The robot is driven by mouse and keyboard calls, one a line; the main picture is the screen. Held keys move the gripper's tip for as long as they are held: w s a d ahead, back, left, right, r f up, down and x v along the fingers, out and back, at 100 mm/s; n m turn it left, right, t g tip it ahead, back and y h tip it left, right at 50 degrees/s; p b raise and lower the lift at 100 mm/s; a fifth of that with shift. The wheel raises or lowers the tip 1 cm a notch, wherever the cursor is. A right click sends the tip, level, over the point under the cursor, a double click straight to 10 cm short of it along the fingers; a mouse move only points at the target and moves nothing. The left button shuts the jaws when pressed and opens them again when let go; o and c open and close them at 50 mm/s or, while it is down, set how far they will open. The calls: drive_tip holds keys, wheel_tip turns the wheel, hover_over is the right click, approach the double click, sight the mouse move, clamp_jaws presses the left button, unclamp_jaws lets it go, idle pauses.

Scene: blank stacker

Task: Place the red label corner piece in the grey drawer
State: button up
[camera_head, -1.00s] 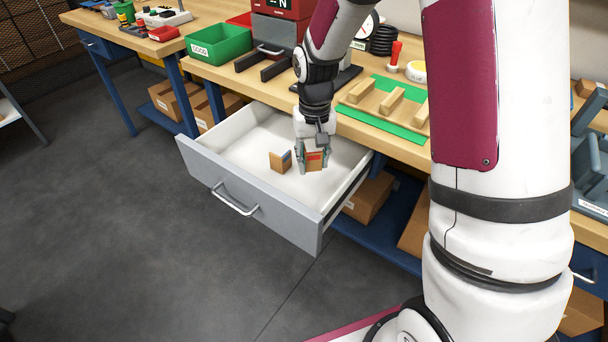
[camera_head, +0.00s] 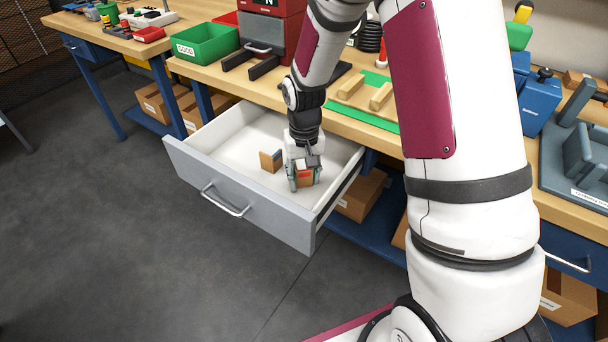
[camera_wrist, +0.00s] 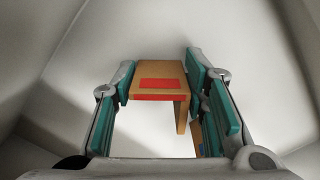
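The red label corner piece (camera_head: 307,178) is a wooden L-shaped block. In the wrist view its red label (camera_wrist: 160,83) faces the camera. My gripper (camera_wrist: 160,72) is shut on it, with a teal pad at each side. In the head view my gripper (camera_head: 305,174) holds it inside the open grey drawer (camera_head: 237,193), toward the right of the white interior. Whether the piece touches the drawer floor I cannot tell.
Another wooden corner piece (camera_head: 271,161) with a bluish face stands in the drawer, left of my gripper. The drawer walls surround both pieces. The workbench above holds a green bin (camera_head: 207,44) and a green board (camera_head: 372,117) with wooden blocks.

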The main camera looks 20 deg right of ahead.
sight(305, 171)
drive_tip(key=shift+o, duration=0.8)
wheel_tip(305, 171, up, 12)
drive_tip(key=shift+r+p, duration=0.1)
drive_tip(key=shift+p, duration=0.9)
drive_tip(key=s+r+t, duration=0.1)
drive_tip(key=s+r, duration=1.2)
drive_tip(key=s, duration=0.1)
drive_tip(key=s+r+n, duration=0.1)
drive_tip(key=s+r, duration=0.1)
drive_tip(key=s, duration=1.5)
drive_tip(key=shift+s+a+n+t, duration=0.25)
drive_tip(key=shift+a+n+t, duration=0.1)
drive_tip(key=shift+n+t, duration=0.05)
drive_tip(key=shift+r, duration=0.1)
